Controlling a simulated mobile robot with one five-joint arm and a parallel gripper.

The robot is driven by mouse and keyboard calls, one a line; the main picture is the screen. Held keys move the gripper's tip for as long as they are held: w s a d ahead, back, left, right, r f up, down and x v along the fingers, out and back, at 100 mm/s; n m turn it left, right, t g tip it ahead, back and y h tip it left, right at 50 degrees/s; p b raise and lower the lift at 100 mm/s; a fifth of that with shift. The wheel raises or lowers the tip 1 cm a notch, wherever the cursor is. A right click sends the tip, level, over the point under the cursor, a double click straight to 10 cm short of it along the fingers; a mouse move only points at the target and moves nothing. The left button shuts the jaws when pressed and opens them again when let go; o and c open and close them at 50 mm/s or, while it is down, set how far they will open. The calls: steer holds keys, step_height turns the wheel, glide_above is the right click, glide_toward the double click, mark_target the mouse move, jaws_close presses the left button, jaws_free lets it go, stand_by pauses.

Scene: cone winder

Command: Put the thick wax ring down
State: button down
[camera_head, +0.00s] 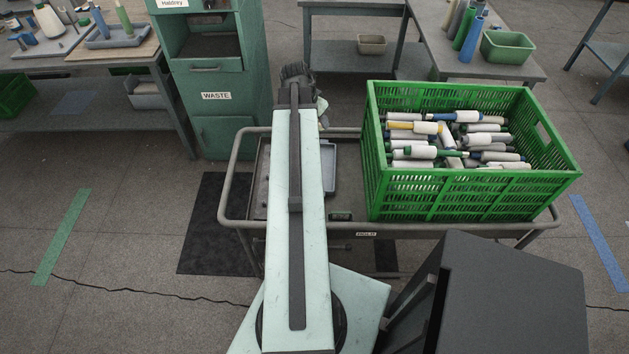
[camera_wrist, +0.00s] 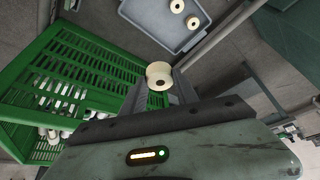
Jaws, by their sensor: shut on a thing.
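The thick wax ring (camera_wrist: 158,70), cream with a dark hole, is between the fingertips of my gripper (camera_wrist: 160,83) in the wrist view. My gripper is shut on it. The ring appears clear of the grey tray (camera_wrist: 153,29), which lies beyond it, but its height is hard to tell. Two other cream rings, one at the picture's top edge (camera_wrist: 177,6) and one lower right (camera_wrist: 193,22), lie in that tray. In the head view my arm hides the ring and most of the tray; a strip of the tray (camera_head: 329,170) shows right of the arm.
A green crate (camera_head: 455,208) with many yarn-wound tubes stands on the trolley (camera_head: 345,228), right of my arm. In the wrist view the crate (camera_wrist: 95,62) is at left. A green waste cabinet (camera_head: 222,100) stands behind the trolley at left.

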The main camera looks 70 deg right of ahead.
steer(key=s+a+f+m+b, duration=0.1)
steer(key=s+f+b, duration=0.3)
steer(key=f+b, duration=0.2)
steer(key=s+a+f+m+g+b, duration=0.1)
steer(key=s+f+b, duration=0.4)
steer(key=f, duration=0.4)
steer(key=s+a+f+m+b, duration=0.1)
steer(key=s+f+m+b, duration=0.1)
steer(key=s+f+b, duration=0.2)
steer(key=shift+s+f+y+b, duration=0.2)
steer(key=shift+f+y+b, duration=0.2)
steer(key=shift+f+b, duration=1.6)
steer(key=shift+s+g, duration=0.25)
steer(key=shift+g, duration=0.05)
steer(key=b, duration=0.2)
glide_above(327, 168)
steer(key=w+a, duration=0.1)
steer(key=shift+w+f, duration=0.15)
steer(key=shift+f, duration=0.45)
step_height(327, 168, down, 4)
steer(key=b, duration=0.3)
steer(key=shift+a+b, duration=0.1)
steer(key=shift+b, duration=0.25)
steer(key=shift+r, duration=0.25)
steer(key=shift+f, duration=0.2)
steer(key=c, duration=1.2)
jaws_free()
steer(key=shift+r, duration=0.1)
